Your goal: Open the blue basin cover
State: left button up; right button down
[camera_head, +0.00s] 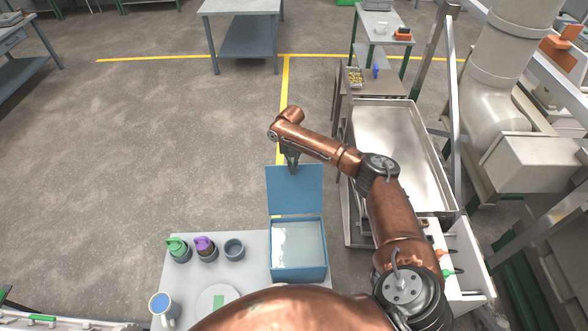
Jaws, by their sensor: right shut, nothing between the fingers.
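The blue basin (298,273) stands on the grey table (182,284) at the bottom centre, with a pale liquid surface or liner showing inside. Its blue cover (295,191) stands raised at the basin's far edge, so the inside is open to view. My right gripper (292,169) is shut and empty at the cover's top edge, pointing down. I cannot tell whether it touches the cover. My left gripper is not in view.
A metal tray (392,125) stands right.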

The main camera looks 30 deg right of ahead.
jog(key=shift+t, duration=0.3)
jog(key=w+r+p, duration=0.2)
jog(key=r, duration=0.1)
jog(key=w+d+r+p, duration=0.1)
jog(key=r, duration=0.1)
jog(key=shift+r, duration=0.15)
jog(key=r+p, duration=0.1)
jog(key=p, duration=0.1)
jog(key=r+p, duration=0.1)
jog(key=r, duration=0.1)
jog(key=shift+s+d+r+p, duration=0.15)
jog(key=shift+s+d+p, duration=0.05)
jog(key=shift+s+p, duration=0.15)
jog(key=shift+a+r+p, duration=0.15)
jog(key=shift+r+p, duration=0.35)
